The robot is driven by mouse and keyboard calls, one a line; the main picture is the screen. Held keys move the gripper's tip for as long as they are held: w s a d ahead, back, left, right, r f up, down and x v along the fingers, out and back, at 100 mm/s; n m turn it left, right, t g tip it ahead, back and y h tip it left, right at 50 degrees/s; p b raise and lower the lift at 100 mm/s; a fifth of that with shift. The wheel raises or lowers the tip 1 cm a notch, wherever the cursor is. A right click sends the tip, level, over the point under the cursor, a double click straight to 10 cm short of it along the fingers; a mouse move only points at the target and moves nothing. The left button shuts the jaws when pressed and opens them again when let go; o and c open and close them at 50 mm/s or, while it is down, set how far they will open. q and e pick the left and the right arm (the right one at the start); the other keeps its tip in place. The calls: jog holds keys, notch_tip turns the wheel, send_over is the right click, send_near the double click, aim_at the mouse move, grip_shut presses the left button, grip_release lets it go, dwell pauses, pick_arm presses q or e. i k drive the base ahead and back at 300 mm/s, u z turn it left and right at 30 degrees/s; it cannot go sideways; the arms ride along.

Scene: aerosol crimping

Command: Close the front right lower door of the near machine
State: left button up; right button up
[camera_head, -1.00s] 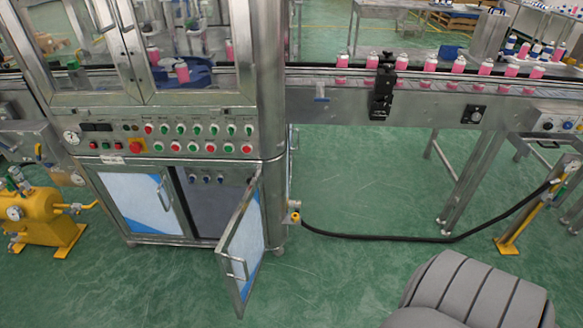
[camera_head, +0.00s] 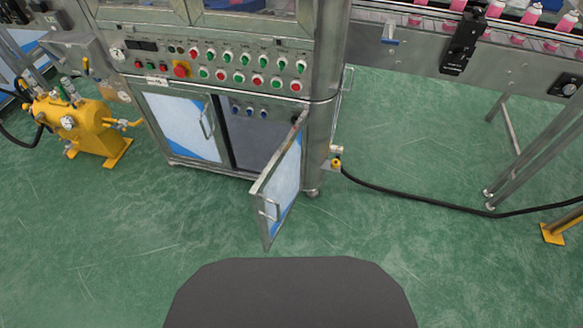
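The near machine (camera_head: 214,97) stands at the top centre, with a panel of red and green buttons above its lower cabinet. Its front right lower door (camera_head: 281,187) is swung open towards me, hinged at the machine's right corner. A bar handle (camera_head: 267,208) sits near the door's free edge. The opening (camera_head: 244,142) behind it shows a dark interior with several small blue-topped knobs. The front left lower door (camera_head: 184,127) is shut. Neither of my grippers is in view, and nothing touches the open door.
A yellow pump unit (camera_head: 85,122) stands left of the machine. A black hose (camera_head: 420,200) runs along the floor from the machine's right corner to a yellow post (camera_head: 562,226). A conveyor (camera_head: 420,40) with pink cans extends right. Green floor is clear around the door.

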aim_at(273, 196)
jog(key=i, duration=0.65)
jog(key=u, duration=1.5)
jog(key=k, duration=0.4)
jog(key=z, duration=1.3)
